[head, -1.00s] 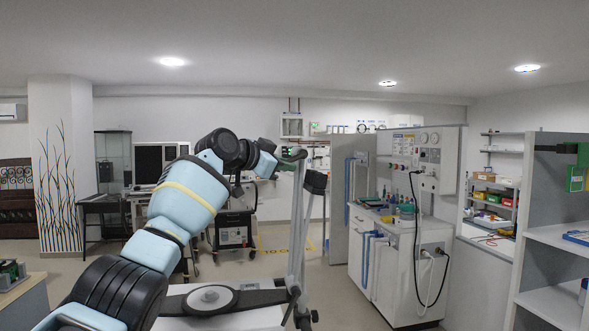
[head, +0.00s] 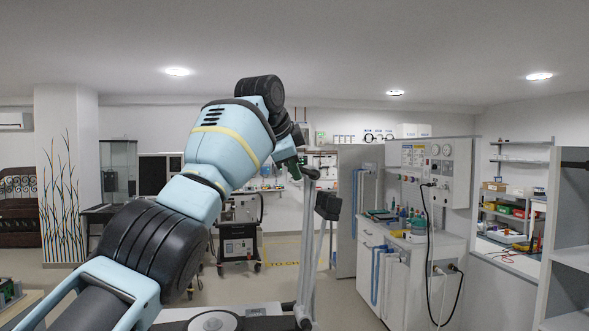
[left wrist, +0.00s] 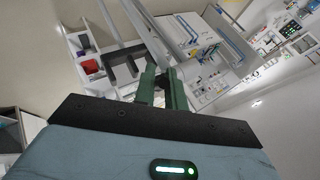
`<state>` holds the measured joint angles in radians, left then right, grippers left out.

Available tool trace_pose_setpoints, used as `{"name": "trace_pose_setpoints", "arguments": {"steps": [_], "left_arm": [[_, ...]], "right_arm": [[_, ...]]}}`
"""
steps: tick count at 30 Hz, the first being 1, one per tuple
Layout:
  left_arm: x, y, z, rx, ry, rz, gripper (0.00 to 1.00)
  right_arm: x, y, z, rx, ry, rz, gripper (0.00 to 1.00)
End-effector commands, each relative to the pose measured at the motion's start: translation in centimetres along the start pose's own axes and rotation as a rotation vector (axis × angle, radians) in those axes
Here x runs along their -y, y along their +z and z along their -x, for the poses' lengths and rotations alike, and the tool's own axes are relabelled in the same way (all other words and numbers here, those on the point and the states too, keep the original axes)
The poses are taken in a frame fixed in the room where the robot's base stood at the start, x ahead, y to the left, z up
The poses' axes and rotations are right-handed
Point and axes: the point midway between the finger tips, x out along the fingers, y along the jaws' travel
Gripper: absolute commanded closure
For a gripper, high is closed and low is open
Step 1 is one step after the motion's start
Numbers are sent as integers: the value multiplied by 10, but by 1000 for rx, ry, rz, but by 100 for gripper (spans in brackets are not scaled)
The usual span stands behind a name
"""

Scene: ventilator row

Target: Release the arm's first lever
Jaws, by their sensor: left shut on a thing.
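A grey jointed support arm (head: 308,245) rises from the cart at the middle, with a black block (head: 327,205) beside its upper end. My left gripper (head: 300,170), with dark green fingers, is at the top end of this support arm. In the left wrist view, its green fingers (left wrist: 162,88) are close together, shut on a small part between them. I take this part to be the first lever, but the fingers hide most of it and its position cannot be told. My right gripper is in neither view.
The cart's white top (head: 265,310) is low in front of me. A white workstation cabinet (head: 385,265) with hoses and bottles stands to the right. Grey shelving (head: 570,255) is at the far right. A black wheeled machine (head: 240,245) stands behind; floor between is open.

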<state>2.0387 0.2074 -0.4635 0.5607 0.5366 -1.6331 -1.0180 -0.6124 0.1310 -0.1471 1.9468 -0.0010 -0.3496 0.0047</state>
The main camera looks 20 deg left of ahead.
Motion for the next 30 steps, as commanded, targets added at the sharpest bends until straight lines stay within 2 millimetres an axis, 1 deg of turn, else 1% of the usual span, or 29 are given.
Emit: {"name": "trace_pose_setpoints", "arguments": {"steps": [1, 6, 21, 22, 26, 27, 30], "left_arm": [[0, -1, 4, 12, 0, -9, 100], [-3, 0, 7, 47, 12, -33, 100], [-5, 0, 8, 63, 20, -43, 100], [-5, 0, 8, 63, 20, -43, 85], [-5, 0, 8, 62, 20, -43, 68], [-5, 0, 8, 62, 20, -43, 66], [-4, 0, 8, 61, 19, -43, 66]], "right_arm": [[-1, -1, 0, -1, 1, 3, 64], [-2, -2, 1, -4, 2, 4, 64], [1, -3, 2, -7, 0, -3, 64], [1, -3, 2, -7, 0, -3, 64], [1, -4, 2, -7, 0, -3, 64], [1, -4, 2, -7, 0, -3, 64], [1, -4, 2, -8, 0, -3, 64]]}}
